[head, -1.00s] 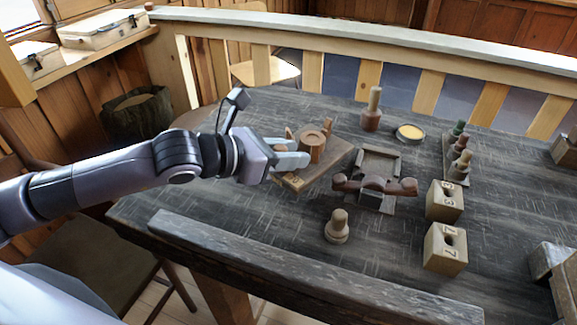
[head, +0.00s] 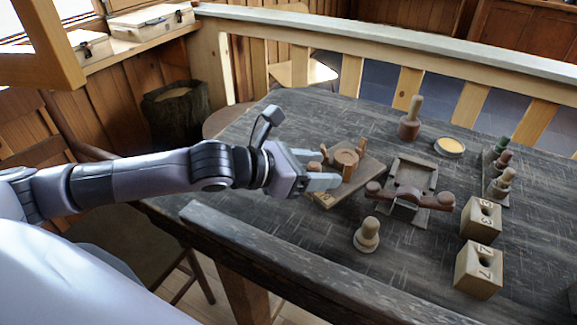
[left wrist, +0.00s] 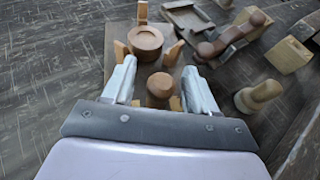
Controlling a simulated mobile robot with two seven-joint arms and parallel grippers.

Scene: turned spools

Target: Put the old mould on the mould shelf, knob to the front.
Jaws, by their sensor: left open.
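A round brown wooden piece with a recessed top (head: 346,160) sits on a flat board (head: 355,190) among upright pegs. In the left wrist view the round piece (left wrist: 146,40) has a rounded knob (left wrist: 160,86) in front of it, on my side. I take this to be the old mould, but cannot be sure. My left gripper (head: 322,169) is open at the board's left end. In the wrist view its fingertips (left wrist: 158,78) stand either side of the knob; contact is not clear. I cannot identify the mould shelf. My right gripper is not in view.
Right of the board stand a two-handled wooden device (head: 408,197), a pale knobbed piece (head: 368,236) and numbered blocks (head: 478,270). Behind are a handled tool (head: 410,120), a round yellow-topped tin (head: 449,147) and a rack of small coloured pegs (head: 496,190). A raised beam (head: 290,255) edges the table front.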

